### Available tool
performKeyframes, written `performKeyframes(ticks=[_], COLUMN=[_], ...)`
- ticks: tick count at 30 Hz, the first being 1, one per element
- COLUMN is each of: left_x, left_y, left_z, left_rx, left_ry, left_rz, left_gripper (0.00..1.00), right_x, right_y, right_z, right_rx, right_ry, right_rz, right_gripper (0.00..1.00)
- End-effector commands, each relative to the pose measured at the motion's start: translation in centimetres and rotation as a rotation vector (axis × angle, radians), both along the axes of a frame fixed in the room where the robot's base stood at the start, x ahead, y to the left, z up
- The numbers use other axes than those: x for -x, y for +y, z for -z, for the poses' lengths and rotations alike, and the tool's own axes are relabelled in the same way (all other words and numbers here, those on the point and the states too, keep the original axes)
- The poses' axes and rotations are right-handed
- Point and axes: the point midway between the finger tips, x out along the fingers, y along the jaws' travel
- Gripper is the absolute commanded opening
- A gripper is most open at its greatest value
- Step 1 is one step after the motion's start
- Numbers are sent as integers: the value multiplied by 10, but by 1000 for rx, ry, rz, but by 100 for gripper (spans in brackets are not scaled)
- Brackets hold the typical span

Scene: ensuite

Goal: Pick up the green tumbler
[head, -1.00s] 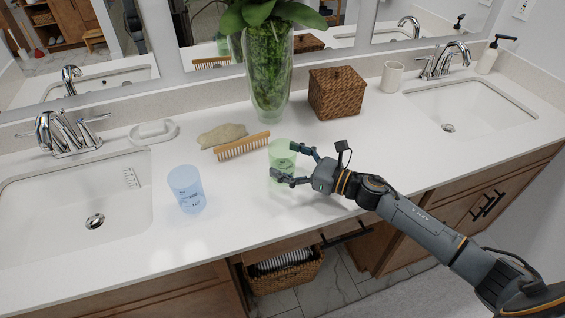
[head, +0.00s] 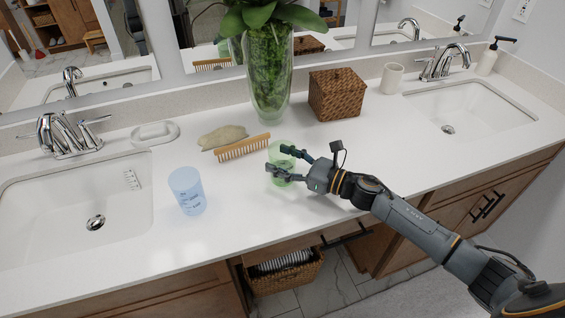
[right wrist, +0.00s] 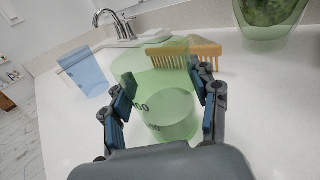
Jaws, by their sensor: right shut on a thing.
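The green tumbler (head: 274,157) is see-through and stands on the white counter, in front of the wooden comb. In the right wrist view the tumbler (right wrist: 165,100) is between my right gripper's two fingers, with dark printing on its side. My right gripper (head: 276,160) reaches in from the right and is shut on the tumbler, one finger on each side. The right gripper (right wrist: 160,100) also shows in the wrist view. The tumbler's base looks to be at the counter; I cannot tell any gap. My left gripper is not in view.
A blue tumbler (head: 186,190) stands to the left, near the left sink (head: 60,205). A wooden comb (head: 243,147) and a tan sponge-like piece (head: 222,136) lie behind. A tall glass vase (head: 270,85) and a wicker box (head: 336,93) stand at the back. The counter's front is clear.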

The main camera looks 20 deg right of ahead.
Motion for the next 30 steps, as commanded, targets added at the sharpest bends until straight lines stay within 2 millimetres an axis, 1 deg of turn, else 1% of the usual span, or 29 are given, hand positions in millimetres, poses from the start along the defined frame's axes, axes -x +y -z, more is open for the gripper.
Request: performKeyframes(ticks=[8,14,30], left_x=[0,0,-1], left_y=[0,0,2], left_z=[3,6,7], left_rx=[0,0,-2], left_ry=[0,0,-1], left_rz=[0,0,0], left_gripper=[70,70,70], right_x=[0,0,47], right_y=[0,0,-7], right_z=[-11,-29,-86], right_rx=[1,3,4], right_ry=[-4,-6,-3], right_rz=[-1,-1,-2], right_gripper=[23,23,23])
